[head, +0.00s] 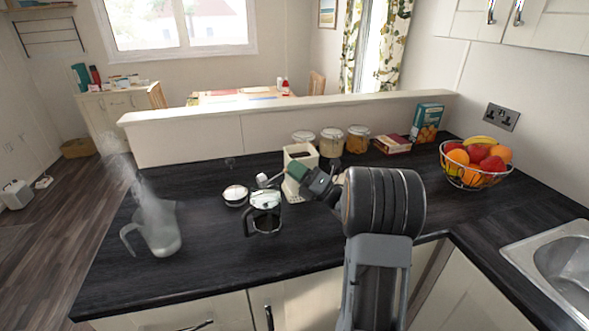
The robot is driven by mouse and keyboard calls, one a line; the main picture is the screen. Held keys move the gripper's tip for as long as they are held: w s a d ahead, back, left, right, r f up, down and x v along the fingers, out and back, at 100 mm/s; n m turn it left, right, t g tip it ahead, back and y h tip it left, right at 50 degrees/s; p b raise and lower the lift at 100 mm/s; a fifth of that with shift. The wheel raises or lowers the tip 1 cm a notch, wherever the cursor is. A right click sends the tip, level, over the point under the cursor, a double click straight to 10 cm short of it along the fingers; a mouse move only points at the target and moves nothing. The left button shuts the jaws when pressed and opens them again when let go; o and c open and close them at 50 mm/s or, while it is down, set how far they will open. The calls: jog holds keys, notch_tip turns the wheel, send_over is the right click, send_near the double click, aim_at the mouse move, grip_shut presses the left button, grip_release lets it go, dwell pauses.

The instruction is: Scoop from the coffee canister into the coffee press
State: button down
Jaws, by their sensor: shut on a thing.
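The coffee press (265,222), a glass jug with a dark handle on its left, stands upright on the dark counter with something dark low inside. A cream canister (300,152) with an open top and dark inside stands just behind it. My gripper (297,173) is in front of the canister, shut on a small pale scoop (263,180). The scoop's cup points left, above the press's rim. I cannot tell what is in the cup or whether it is tilted. My gripper hides part of the canister's front.
A steaming glass jug (160,236) stands at the left. A small white-filled bowl (235,194) is left of the press. Several lidded jars (331,142), boxes (427,122) and a fruit bowl (474,165) stand behind and right. A sink (560,262) is at right. The front left counter is clear.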

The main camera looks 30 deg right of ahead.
jog(key=shift+w+a+r+n+g+y+p, duration=0.15)
jog(key=shift+a+r+n+g+p, duration=0.1)
jog(key=shift+r+n+g+p, duration=0.15)
jog(key=shift+s+a+r+n+g+y+p, duration=0.1)
jog(key=shift+a+r+n+g+y+p, duration=0.15)
jog(key=shift+r+n+p, duration=0.2)
jog(key=r+n+g+p, duration=0.1)
jog(key=r+n+p, duration=0.1)
jog(key=p, duration=0.1)
jog(key=r+n+g+p, duration=0.1)
jog(key=n+g+p, duration=0.1)
jog(key=p, duration=0.1)
jog(key=a+r+n+g+h+p, duration=0.1)
jog(key=r+n+p, duration=0.1)
jog(key=p, duration=0.1)
jog(key=shift+r+p, duration=0.35)
jog(key=shift+a+f+n+g+b, duration=0.1)
jog(key=shift+a+n+g+b, duration=0.05)
jog(key=shift+n+g+b, duration=0.15)
jog(key=shift+a+r+n+g+h+b, duration=0.3)
jog(key=shift+n+h+b, duration=0.1)
jog(key=shift+b, duration=0.3)
jog(key=a+r+n+g+h+b, duration=0.1)
jog(key=a+r+n+g+h, duration=0.1)
jog(key=a+r+n+h, duration=0.2)
jog(key=shift+s+a+r+b, duration=0.35)
jog(key=shift+s+a+r, duration=0.1)
jog(key=shift+r, duration=0.7)
jog(key=shift+n, duration=0.35)
